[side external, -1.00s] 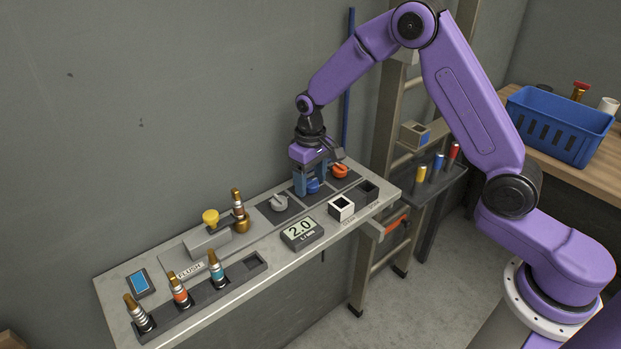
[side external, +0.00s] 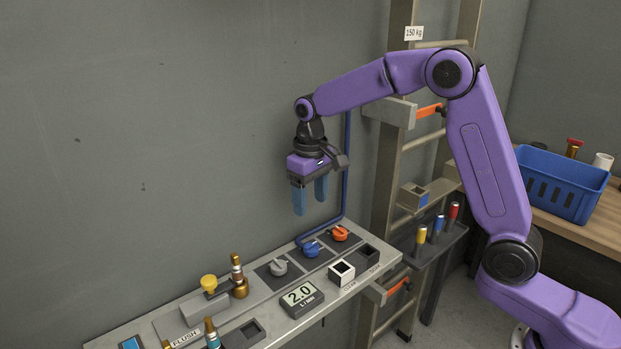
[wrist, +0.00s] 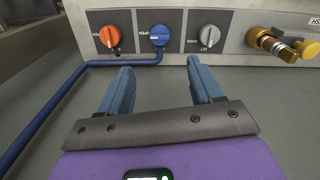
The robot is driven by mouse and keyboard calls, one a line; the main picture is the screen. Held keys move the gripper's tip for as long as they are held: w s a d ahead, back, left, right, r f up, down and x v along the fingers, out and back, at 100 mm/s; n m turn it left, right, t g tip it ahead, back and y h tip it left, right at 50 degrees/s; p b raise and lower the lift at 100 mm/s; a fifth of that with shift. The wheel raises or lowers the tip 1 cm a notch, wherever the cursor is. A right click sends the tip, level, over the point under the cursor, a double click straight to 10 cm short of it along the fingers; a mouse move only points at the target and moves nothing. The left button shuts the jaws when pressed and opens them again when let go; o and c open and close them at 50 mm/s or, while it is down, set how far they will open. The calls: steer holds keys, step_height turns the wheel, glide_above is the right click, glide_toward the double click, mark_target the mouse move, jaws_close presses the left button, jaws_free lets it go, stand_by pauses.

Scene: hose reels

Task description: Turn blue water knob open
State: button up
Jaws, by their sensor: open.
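The blue knob (side external: 312,247) sits on a dark square plate on the bench panel, between an orange knob (side external: 340,233) and a grey knob (side external: 278,266). In the wrist view the blue knob (wrist: 160,36) lies just beyond and between my fingertips; its exact setting is too small to read. My gripper (side external: 310,206) is open and empty, pointing down above the blue knob and clear of it. Both blue fingers also show in the wrist view (wrist: 159,66). A display (side external: 301,295) on the panel reads 2.0 L/MIN.
A blue pipe (side external: 346,170) runs down the wall and along the panel to the blue knob. A yellow-capped brass fitting (side external: 209,282) stands to the left. White (side external: 342,272) and dark square sockets are at the right. A ladder (side external: 400,150) stands behind.

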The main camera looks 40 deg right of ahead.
step_height(320, 180, up, 5)
steer(key=shift+f, duration=0.15)
stand_by(0.3)
steer(key=s+a+f+n, duration=0.15)
steer(key=s+n, duration=0.55)
steer(key=s, duration=1.8)
steer(key=s+d+f+n, duration=0.1)
steer(key=s+d, duration=0.1)
steer(key=s, duration=0.3)
steer(key=s+d+f+n, duration=0.2)
steer(key=s+d, duration=0.1)
steer(key=s, duration=0.2)
steer(key=shift+s+f+n, duration=0.3)
steer(key=shift+s, duration=0.05)
